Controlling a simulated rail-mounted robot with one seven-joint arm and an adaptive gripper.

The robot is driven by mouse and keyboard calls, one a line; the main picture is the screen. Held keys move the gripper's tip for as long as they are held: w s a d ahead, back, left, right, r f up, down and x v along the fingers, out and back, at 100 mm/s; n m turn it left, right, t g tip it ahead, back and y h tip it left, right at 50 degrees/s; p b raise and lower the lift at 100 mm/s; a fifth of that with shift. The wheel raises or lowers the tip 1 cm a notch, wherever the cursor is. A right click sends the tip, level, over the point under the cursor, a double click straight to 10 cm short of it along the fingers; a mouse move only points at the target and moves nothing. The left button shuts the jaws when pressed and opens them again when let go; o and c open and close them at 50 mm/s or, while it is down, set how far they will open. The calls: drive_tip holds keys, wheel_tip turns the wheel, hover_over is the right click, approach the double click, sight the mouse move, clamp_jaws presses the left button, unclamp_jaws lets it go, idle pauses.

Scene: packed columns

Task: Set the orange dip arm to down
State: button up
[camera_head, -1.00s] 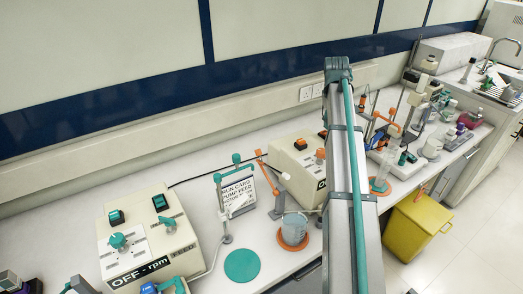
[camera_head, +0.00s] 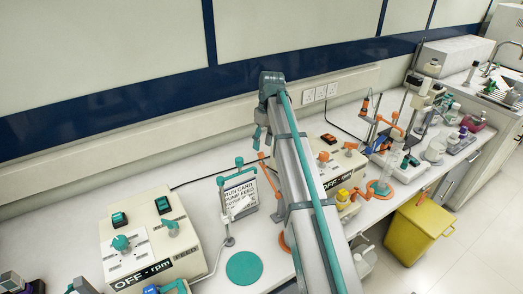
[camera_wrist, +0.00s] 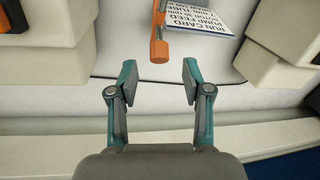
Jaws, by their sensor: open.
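In the head view my gripper (camera_head: 258,134) hangs just above and behind the orange arm. An orange disc (camera_head: 284,241) is partly hidden by my arm.
The run card (camera_head: 239,197) and a teal arm (camera_head: 237,172) stand left of it, with a teal disc (camera_head: 244,267) in front. Control boxes flank them: one left (camera_head: 152,235), one right (camera_head: 325,147). Another orange arm (camera_head: 388,123) stands farther right. The wall is close behind.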

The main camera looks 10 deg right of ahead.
drive_tip(key=shift+s+a+f+p, duration=0.15)
drive_tip(key=shift+f+p, duration=0.1)
drive_tip(key=shift+f, duration=0.85)
drive_tip(key=shift+s+a+f+p, duration=0.1)
drive_tip(key=shift+f+p, duration=0.1)
drive_tip(key=shift+f, duration=0.9)
drive_tip(key=shift+w, duration=0.1)
clamp_jaws()
